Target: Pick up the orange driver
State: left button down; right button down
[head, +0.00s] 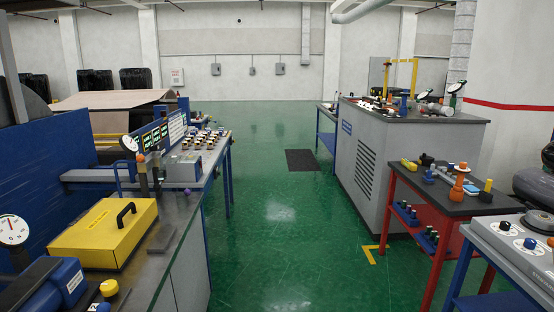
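An orange object (458,184) stands upright on the dark top of the red-framed table (400,169) at the right. It is small in the head view, and I cannot tell for certain that it is the orange driver. Neither of my grippers shows in the head view.
A yellow and black piece (486,190) stands right of the orange object. A grey cabinet (365,165) stands behind the red table, and a grey control panel (515,245) in front. A yellow box (105,232) sits on the left bench. The green floor (270,235) between is clear.

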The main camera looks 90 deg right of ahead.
aim_at(458, 186)
jog(key=z, duration=4)
jog(key=i+j+z, duration=0.1)
jog(key=i, duration=0.25)
jog(key=i+j+z, duration=0.15)
jog(key=i+j, duration=0.15)
